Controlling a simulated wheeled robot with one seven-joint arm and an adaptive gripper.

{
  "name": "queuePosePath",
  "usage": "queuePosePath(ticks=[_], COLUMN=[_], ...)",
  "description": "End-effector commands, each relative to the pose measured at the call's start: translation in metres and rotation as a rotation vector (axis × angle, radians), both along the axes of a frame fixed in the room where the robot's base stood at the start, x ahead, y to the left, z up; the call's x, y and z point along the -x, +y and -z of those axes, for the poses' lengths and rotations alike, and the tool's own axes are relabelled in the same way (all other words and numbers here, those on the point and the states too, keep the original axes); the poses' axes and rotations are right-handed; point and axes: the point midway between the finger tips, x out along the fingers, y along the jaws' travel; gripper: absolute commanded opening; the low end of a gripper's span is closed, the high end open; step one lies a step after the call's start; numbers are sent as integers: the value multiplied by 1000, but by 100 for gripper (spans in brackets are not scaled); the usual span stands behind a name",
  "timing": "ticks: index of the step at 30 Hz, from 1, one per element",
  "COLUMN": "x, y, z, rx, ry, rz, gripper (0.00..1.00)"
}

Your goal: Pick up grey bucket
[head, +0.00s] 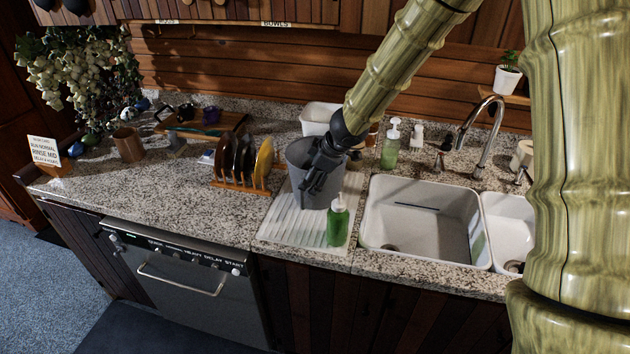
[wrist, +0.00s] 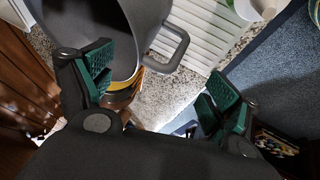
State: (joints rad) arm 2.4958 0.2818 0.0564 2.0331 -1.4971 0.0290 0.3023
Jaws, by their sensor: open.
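The grey bucket (head: 296,168) stands upright on the white ribbed drainboard, left of the sink. In the wrist view the bucket (wrist: 95,20) fills the upper left, and its loop handle (wrist: 180,47) sticks out between my fingers. My gripper (head: 318,172) is open in front of the bucket's upper part and hides some of its rim and side. In the wrist view my gripper (wrist: 158,80) has its green-padded fingers wide apart. The left finger overlaps the bucket; I cannot tell whether it touches. The right finger is clear of it.
A green soap bottle (head: 338,222) stands just right of the bucket on the drainboard (head: 280,228). A rack of plates (head: 240,165) is close on the left, a white tub (head: 318,117) behind. The sink (head: 420,215) lies to the right. Open counter (head: 165,200) is at left.

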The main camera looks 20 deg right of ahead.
Motion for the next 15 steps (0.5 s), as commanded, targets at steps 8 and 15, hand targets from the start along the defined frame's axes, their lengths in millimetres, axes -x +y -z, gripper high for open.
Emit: queuePosePath(ticks=[8, 15], x=[-13, -21], y=[6, 9], z=[25, 45], rx=[0, -1], ry=[0, -1], rz=[-1, 0], gripper=[89, 89])
